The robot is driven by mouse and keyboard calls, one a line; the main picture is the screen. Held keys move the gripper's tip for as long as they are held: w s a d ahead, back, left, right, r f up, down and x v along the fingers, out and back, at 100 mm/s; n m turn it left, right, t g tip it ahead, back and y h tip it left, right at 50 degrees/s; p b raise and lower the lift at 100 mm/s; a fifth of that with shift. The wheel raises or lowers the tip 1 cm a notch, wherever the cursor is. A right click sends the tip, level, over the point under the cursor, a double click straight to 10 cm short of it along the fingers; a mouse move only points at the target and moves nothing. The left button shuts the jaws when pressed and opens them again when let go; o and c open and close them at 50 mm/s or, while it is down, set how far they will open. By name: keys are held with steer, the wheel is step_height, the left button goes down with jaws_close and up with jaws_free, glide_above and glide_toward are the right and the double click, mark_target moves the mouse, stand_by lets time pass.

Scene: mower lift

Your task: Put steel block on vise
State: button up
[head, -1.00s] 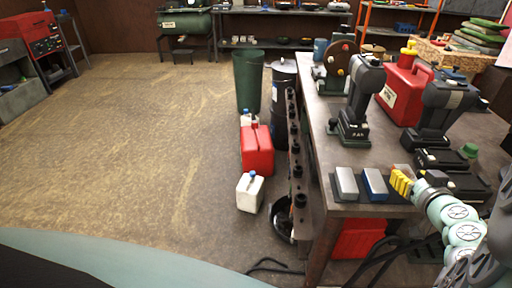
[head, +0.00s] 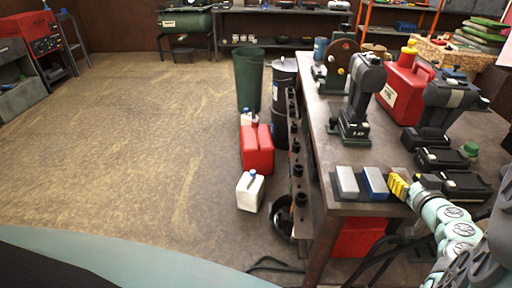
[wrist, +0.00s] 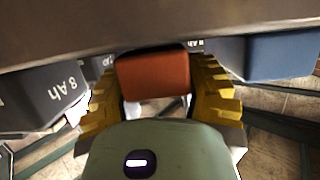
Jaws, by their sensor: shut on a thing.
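My gripper (head: 398,186), with yellow ridged fingers, is at the bench's near edge. In the wrist view its fingers (wrist: 165,100) are shut on an orange-brown block (wrist: 153,75); in the head view the fingers mostly hide that block. A block with a light grey top (head: 346,181), possibly the steel block, stands on the bench to the left. I cannot make out a vise for certain.
The bench (head: 350,208) holds dark upright machines (head: 362,95), a red can (head: 402,92) and black battery-like blocks (head: 460,185), one marked 8 Ah in the wrist view (wrist: 45,90). A red can (head: 257,150) and a white jug (head: 250,190) stand on the floor, left of the bench.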

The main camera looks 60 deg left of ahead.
steer(key=shift+f, duration=0.1)
steer(key=o, duration=1.2)
steer(key=shift+o, duration=0.2)
steer(key=shift+p, duration=0.35)
